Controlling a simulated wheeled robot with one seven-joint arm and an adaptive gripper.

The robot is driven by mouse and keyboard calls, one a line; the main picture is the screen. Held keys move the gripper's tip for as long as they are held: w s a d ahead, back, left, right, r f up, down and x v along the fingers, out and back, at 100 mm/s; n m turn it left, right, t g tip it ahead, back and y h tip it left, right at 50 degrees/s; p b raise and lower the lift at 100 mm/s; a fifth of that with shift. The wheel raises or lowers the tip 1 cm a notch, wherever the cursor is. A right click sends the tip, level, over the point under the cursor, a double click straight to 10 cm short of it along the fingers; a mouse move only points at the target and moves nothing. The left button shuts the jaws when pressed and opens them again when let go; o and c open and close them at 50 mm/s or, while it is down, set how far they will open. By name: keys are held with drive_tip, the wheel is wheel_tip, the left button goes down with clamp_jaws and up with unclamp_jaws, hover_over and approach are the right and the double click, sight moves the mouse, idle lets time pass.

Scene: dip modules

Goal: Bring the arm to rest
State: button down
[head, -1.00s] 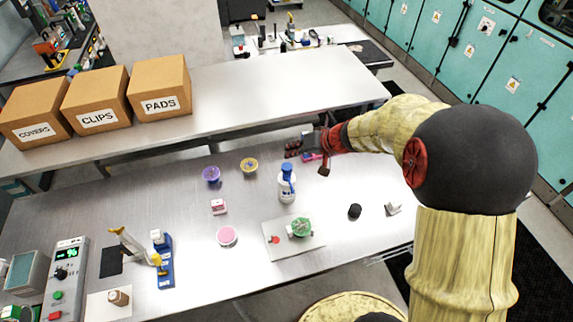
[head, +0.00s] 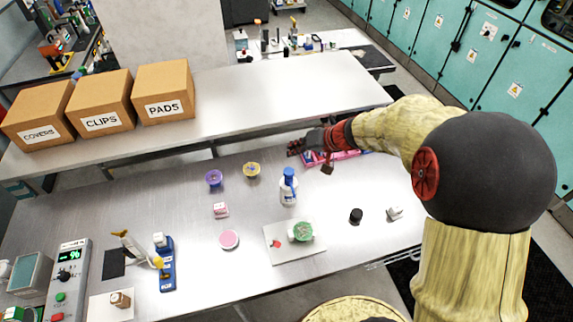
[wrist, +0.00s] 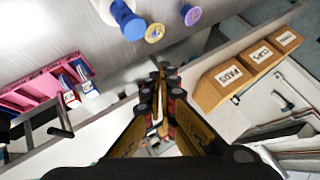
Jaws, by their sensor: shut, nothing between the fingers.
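My gripper (head: 302,146) is at the far side of the steel bench, in front of the raised shelf, with my arm reaching in from the right. In the wrist view my gripper (wrist: 160,85) shows its fingers together, with nothing held between them. The gripper is in the air and apart from the things on the bench.
A pink rack (head: 343,155) lies partly hidden behind my arm. A white bottle with a blue cap (head: 288,187) stands mid-bench, near purple (head: 214,178) and yellow (head: 252,169) cups. A white mat (head: 283,252) carries a green-topped item. Boxes (head: 163,92) stand on the shelf.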

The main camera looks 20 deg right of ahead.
drive_tip(key=shift+m, duration=0.3)
drive_tip(key=shift+s+a+f+m, duration=0.15)
drive_tip(key=shift+s+m, duration=0.1)
drive_tip(key=shift+m, duration=0.15)
drive_tip(key=s+r+n+g+h+b, duration=0.1)
drive_tip(key=s+b, duration=0.5)
drive_tip(key=s, duration=0.9)
drive_tip(key=s+a+r+n+h+b, duration=0.1)
drive_tip(key=s+h+b, duration=0.3)
drive_tip(key=s, duration=1)
drive_tip(key=n+b, duration=0.1)
drive_tip(key=b, duration=0.1)
drive_tip(key=shift+s+a+g+b, duration=0.25)
drive_tip(key=shift+s+g+b, duration=0.15)
drive_tip(key=shift+r, duration=0.15)
